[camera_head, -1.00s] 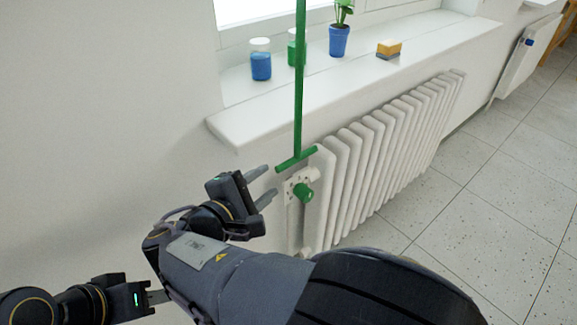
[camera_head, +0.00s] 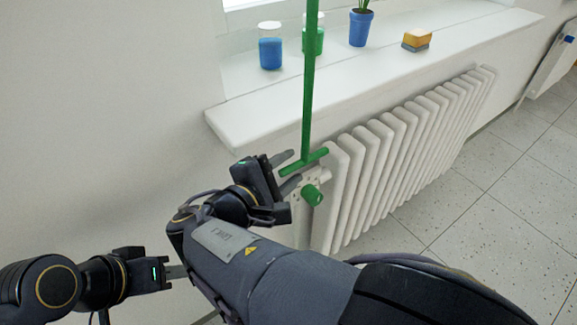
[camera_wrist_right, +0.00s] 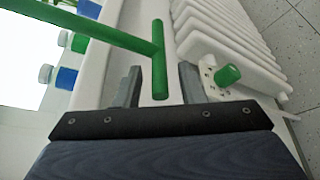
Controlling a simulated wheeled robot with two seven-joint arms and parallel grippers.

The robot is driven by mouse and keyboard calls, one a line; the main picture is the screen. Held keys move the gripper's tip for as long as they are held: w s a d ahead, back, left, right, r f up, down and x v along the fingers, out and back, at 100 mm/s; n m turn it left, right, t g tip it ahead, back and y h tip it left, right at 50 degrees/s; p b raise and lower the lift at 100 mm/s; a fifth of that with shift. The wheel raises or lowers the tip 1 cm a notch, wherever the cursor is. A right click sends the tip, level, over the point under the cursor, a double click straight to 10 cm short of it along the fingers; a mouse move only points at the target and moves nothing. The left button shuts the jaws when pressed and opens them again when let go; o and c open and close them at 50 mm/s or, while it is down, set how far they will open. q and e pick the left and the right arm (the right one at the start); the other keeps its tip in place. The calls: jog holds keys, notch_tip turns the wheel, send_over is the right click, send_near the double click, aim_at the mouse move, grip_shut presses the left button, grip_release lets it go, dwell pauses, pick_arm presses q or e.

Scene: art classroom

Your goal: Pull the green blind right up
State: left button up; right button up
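A green pull strap (camera_head: 309,90) hangs straight down in front of the window sill and ends in a green crossbar handle (camera_head: 306,162). The blind itself is out of view above. My right gripper (camera_head: 288,171) is open, just left of the handle in the head view. In the right wrist view the handle (camera_wrist_right: 159,60) runs between the spread fingers (camera_wrist_right: 160,88), with space on both sides. The fingers are not closed on it. My left gripper (camera_head: 177,272) is low at the left, far from the handle; its fingers are seen edge-on.
A white radiator (camera_head: 400,150) with a green valve knob (camera_head: 312,195) is close behind and below the handle. On the sill (camera_head: 380,73) stand a blue jar (camera_head: 270,50), a green jar (camera_head: 314,42), a blue plant pot (camera_head: 360,28) and a sponge (camera_head: 416,40).

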grip_shut()
pick_arm(q)
jog(key=shift+r, duration=0.1)
pick_arm(e)
jog(key=shift+r, duration=0.1)
